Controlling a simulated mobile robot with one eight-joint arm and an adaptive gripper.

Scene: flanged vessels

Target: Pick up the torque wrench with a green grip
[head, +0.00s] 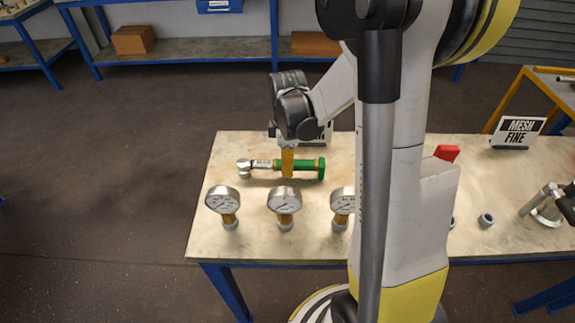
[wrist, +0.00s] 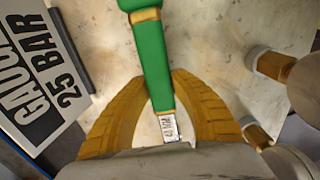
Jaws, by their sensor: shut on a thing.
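The torque wrench with a green grip (head: 308,165) lies crosswise on or just above the table in the head view, its metal head to the left. I cannot tell if it touches the table. My gripper (head: 288,163) points down over it, its yellow fingers shut on the wrench near the left end of the grip. In the wrist view the green grip (wrist: 152,55) runs between the two fingertips of my gripper (wrist: 160,78). The wrench's marked metal shaft shows below the grip, and its head is hidden there.
Three dial gauges (head: 285,200) stand along the table's front edge, close before the wrench. A sign reading GAUGE 25 BAR (wrist: 40,75) stands nearby. A MESH FINE sign (head: 517,132) and a grey fitting (head: 486,220) are farther right. The table's (head: 230,150) back left is clear.

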